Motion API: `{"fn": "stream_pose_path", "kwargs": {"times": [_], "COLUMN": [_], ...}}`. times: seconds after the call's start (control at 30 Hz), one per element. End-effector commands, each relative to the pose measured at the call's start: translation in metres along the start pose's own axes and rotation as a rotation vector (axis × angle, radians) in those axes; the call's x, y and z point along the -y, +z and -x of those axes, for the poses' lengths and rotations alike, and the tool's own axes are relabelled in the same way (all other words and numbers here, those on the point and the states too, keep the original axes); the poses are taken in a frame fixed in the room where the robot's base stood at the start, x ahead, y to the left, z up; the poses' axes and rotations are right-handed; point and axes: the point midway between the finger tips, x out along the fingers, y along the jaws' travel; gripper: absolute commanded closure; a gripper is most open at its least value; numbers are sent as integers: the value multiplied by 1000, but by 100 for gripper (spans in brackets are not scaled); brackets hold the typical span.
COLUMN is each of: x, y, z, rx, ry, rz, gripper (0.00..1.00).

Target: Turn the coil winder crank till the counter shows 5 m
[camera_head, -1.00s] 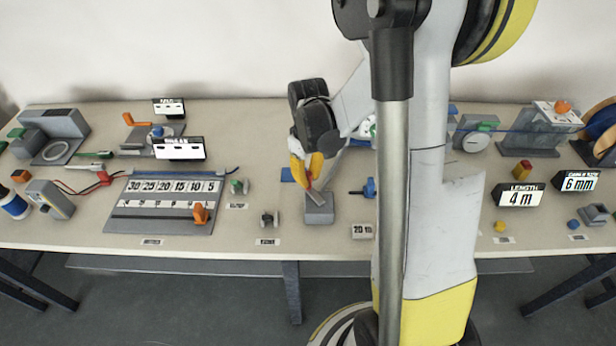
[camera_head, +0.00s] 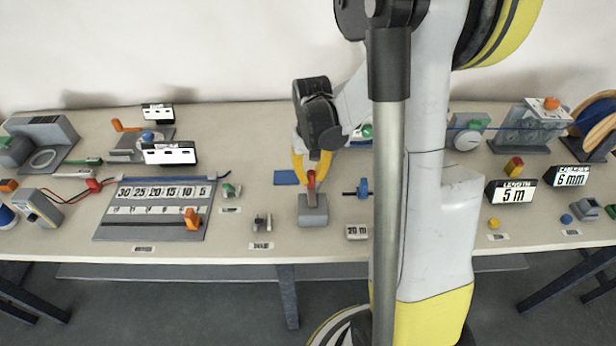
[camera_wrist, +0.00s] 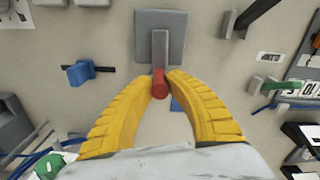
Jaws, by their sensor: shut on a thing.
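The crank has a grey block base (camera_head: 313,212) on the table, a grey arm (camera_wrist: 160,50) and a red handle (camera_wrist: 160,84). The handle also shows in the head view (camera_head: 311,182). My gripper (camera_head: 311,176) has its yellow fingers closed around the red handle from behind, above the base. In the wrist view both fingertips touch the handle's sides, and the arm runs from it toward the base plate. The length counter (camera_head: 512,191), a black box at the right, reads 5 m.
A second display (camera_head: 570,176) at the right reads 6 mm. A blue clamp-like part (camera_head: 362,188) stands just right of the crank, and a small grey fixture (camera_head: 261,223) to its left. The numbered board (camera_head: 150,232) lies further left. My arm hides the table right of centre.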

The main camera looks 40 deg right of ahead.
Motion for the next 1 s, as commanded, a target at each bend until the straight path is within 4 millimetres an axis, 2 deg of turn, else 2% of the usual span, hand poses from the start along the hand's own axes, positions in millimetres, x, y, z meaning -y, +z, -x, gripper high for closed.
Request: {"fn": "stream_pose_path", "kwargs": {"times": [0.6,0.63,0.7,1.0], "x": [-3,-3,-3,-3], "y": [1,1,1,1], "z": [0,0,0,1], "rx": [0,0,0,0], "ry": [0,0,0,0], "rz": [-51,-51,-51,-50], "gripper": [100,78,59,59]}}
